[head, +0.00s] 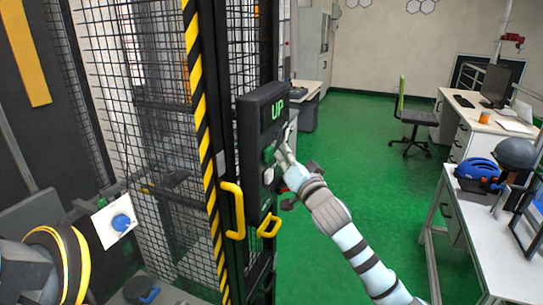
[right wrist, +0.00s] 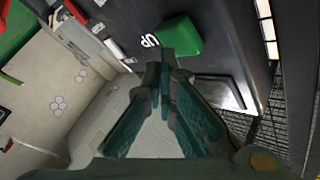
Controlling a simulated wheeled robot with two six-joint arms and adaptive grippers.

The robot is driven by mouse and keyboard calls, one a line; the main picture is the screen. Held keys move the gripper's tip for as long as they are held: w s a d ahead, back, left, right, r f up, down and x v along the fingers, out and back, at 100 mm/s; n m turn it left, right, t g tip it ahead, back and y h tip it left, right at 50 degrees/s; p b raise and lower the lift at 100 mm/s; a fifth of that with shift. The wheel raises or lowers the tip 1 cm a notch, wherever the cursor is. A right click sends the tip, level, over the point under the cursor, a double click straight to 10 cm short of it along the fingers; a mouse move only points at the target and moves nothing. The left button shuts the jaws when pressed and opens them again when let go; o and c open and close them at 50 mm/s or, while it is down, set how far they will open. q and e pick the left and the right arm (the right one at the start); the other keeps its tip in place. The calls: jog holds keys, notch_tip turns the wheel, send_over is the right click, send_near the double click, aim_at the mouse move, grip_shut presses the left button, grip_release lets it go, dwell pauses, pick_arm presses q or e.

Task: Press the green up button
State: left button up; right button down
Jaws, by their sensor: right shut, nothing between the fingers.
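The green up button (head: 268,154) sits below the sign. In the right wrist view the green button (right wrist: 182,36) stands out as a block beside a white UP label (right wrist: 150,40). My right gripper (head: 284,152) is shut and empty, its fingertips at the panel close to the green button. In the right wrist view the fingertips (right wrist: 166,55) overlap the button's lower left edge; I cannot tell whether they touch. My left gripper is not in view.
A pale button (head: 268,176) sits below the green one. A desk with helmets (head: 515,153) is at right. The green floor (head: 345,140) between is clear.

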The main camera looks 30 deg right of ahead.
jog(key=shift+s+d, duration=0.2)
jog(key=shift+s, duration=0.1)
jog(key=s+d+b, duration=0.1)
jog(key=s+b, duration=0.1)
jog(key=s+d+b, duration=0.1)
jog(key=s+b, duration=0.1)
jog(key=shift+d, duration=0.4)
dwell(0.6)
